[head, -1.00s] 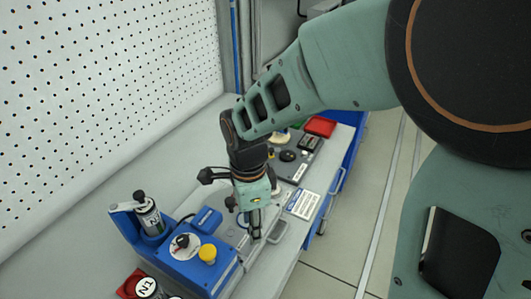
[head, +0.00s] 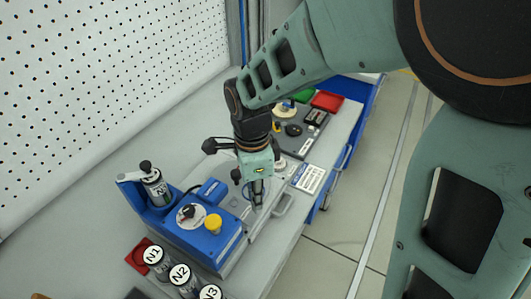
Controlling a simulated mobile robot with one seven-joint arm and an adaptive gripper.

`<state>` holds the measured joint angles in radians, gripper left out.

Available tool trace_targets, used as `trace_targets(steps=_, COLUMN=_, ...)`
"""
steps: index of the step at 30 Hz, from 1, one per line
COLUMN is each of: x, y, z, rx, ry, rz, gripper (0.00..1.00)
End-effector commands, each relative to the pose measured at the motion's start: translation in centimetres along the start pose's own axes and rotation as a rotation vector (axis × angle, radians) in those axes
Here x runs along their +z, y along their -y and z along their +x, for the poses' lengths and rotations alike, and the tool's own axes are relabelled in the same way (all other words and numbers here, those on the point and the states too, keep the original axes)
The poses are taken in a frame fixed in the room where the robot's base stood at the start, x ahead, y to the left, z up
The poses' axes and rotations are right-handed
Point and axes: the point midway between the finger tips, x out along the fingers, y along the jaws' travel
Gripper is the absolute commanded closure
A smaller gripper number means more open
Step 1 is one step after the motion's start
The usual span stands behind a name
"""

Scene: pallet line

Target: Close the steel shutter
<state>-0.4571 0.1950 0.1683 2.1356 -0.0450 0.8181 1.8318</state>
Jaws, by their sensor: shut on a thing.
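My gripper (head: 257,206) points down beside the right side of a blue machine (head: 205,240) with a yellow knob (head: 213,223) and a black dial. Its fingers are closed over a grey metal strip along that side, which I take to be the steel shutter (head: 252,226). The fingers hide the part they hold, so I cannot tell its shape or how far the shutter stands open. A grey bow handle (head: 283,204) is just right of the fingertips, apart from them.
A labelled canister (head: 155,188) sits in the machine's back-left holder. Canisters N1 (head: 153,256), N2 (head: 180,273) and N3 (head: 209,292) stand in front. A white label card (head: 309,179), a dark panel (head: 300,140) and red (head: 327,101) and green trays lie behind. A perforated wall (head: 110,100) bounds the left.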

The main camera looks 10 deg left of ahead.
Motion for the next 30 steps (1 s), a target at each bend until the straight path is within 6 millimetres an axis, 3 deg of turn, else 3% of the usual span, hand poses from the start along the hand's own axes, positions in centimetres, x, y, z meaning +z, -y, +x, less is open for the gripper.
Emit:
trace_targets(steps=9, x=3.6, y=3.6, z=-0.1, rx=-0.007, ry=0.002, rz=-0.003, gripper=1.0)
trace_targets(steps=20, x=4.0, y=4.1, z=-0.2, rx=-0.011, ry=0.005, rz=-0.002, gripper=1.0)
trace_targets(steps=21, x=4.0, y=4.1, z=-0.2, rx=-0.011, ry=0.005, rz=-0.002, gripper=0.8)
trace_targets(steps=24, x=4.0, y=4.0, z=-0.2, rx=-0.011, ry=0.005, rz=-0.002, gripper=0.69)
trace_targets(steps=30, x=3.9, y=3.9, z=-0.1, rx=-0.007, ry=0.003, rz=-0.001, gripper=0.66)
